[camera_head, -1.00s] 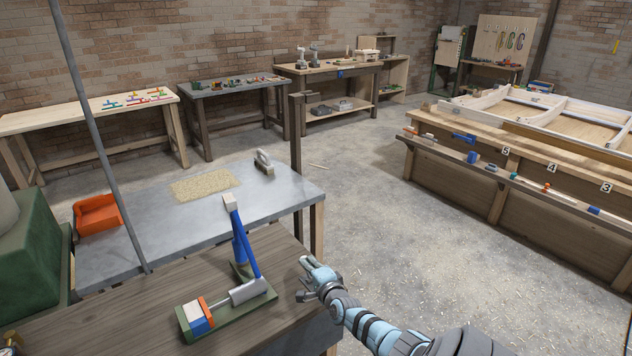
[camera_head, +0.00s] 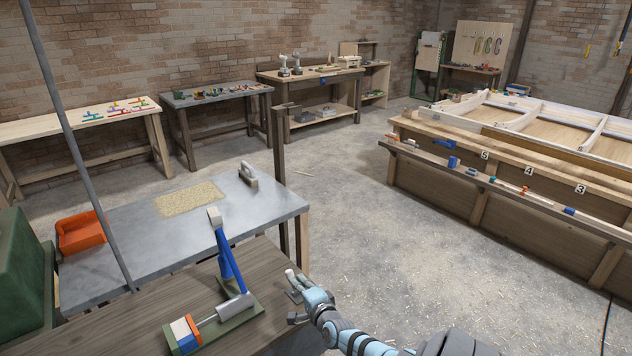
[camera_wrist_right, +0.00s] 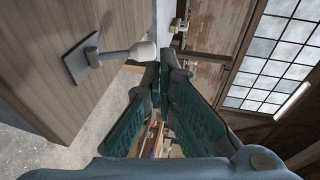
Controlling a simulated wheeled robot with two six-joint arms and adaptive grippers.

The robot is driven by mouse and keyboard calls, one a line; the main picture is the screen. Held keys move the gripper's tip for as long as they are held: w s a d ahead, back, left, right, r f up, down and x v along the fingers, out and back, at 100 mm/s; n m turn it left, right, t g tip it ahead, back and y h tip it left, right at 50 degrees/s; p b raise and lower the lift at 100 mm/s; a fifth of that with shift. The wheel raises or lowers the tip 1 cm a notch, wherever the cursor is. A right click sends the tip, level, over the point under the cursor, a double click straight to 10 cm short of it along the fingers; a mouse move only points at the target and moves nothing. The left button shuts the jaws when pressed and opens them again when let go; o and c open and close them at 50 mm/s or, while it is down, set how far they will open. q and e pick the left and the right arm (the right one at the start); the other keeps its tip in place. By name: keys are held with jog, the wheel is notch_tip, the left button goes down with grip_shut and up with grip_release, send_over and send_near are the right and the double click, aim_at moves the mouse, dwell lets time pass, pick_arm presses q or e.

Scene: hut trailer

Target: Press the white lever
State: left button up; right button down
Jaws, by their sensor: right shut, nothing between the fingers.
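A small lever with a white rounded end (camera_head: 290,273) stands on a grey plate (camera_head: 294,297) at the right edge of the dark wooden table. In the right wrist view, its white knob (camera_wrist_right: 143,50) sticks out from the grey plate (camera_wrist_right: 80,60), just left of my fingertips. My right gripper (camera_head: 306,288) is beside the lever and partly overlaps it in the head view. Its teal fingers (camera_wrist_right: 160,72) are shut and hold nothing. I cannot tell whether they touch the knob. My left gripper is not in view.
A blue-handled clamp (camera_head: 230,265) on a green base stands left of the lever. Behind it is a grey table (camera_head: 130,230) with an orange bin (camera_head: 80,232) and a trowel-like tool (camera_head: 248,175). A thin pole crosses the left. Open floor lies to the right.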

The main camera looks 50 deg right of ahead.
pick_arm(q)
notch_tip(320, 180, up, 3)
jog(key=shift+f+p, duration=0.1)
jog(key=shift+p, duration=0.4)
pick_arm(e)
jog(key=r+v, duration=0.2)
jog(key=v, duration=0.7)
jog(key=shift+w+r, duration=0.1)
